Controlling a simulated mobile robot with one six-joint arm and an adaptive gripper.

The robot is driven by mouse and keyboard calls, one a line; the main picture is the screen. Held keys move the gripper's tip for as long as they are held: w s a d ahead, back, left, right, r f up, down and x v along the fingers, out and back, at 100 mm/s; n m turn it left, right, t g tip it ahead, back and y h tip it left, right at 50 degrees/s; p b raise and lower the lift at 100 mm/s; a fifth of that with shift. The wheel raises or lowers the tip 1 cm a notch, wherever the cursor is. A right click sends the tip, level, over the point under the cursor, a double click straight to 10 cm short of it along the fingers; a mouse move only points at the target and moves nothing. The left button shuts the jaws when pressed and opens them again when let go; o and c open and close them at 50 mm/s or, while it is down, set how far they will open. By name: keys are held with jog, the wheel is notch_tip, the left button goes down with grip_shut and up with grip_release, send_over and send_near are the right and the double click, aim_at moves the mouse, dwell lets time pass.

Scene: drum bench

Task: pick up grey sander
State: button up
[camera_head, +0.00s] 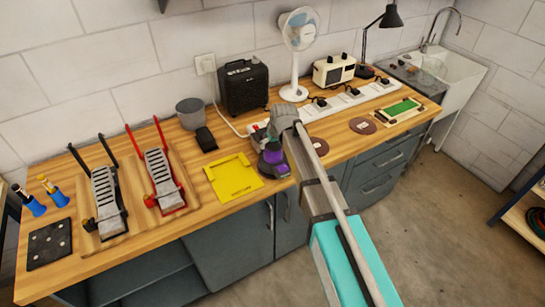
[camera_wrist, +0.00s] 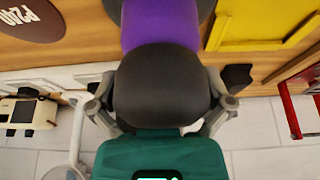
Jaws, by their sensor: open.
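The sander (camera_head: 272,157) stands on the wooden bench right of the yellow sheet, partly hidden by my arm. My gripper (camera_head: 276,132) is above the sander in the head view. In the wrist view my gripper (camera_wrist: 161,108) is open, with one finger on each side of the dark grey head. I cannot tell whether the fingers touch it.
A yellow sheet (camera_head: 233,179) lies left of the sander, and brown sanding discs (camera_head: 362,126) lie to the right. A black speaker-like box (camera_head: 244,88), a white fan (camera_head: 300,32) and a white power strip (camera_head: 345,101) stand behind. Black and red pedal-like tools (camera_head: 163,181) are at left.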

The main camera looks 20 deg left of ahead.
dwell(0.6)
jog(key=c, duration=0.9)
jog(key=shift+a+r, duration=0.1)
notch_tip(320, 180, up, 3)
jog(key=p, duration=0.3)
jog(key=shift+s+d+r+p, duration=1.25)
jog(key=shift+s+r+p, duration=0.4)
jog(key=shift+s, duration=0.3)
jog(key=shift+s+d+r+p, duration=1.25)
jog(key=shift+s+r+p, duration=0.4)
jog(key=shift+s, duration=0.3)
jog(key=shift+s+d+r+p, duration=1.25)
jog(key=shift+s+r+p, duration=0.3)
jog(key=shift+s+p, duration=0.3)
jog(key=shift+s, duration=0.15)
jog(key=shift+f+b, duration=0.15)
jog(key=shift+b, duration=0.15)
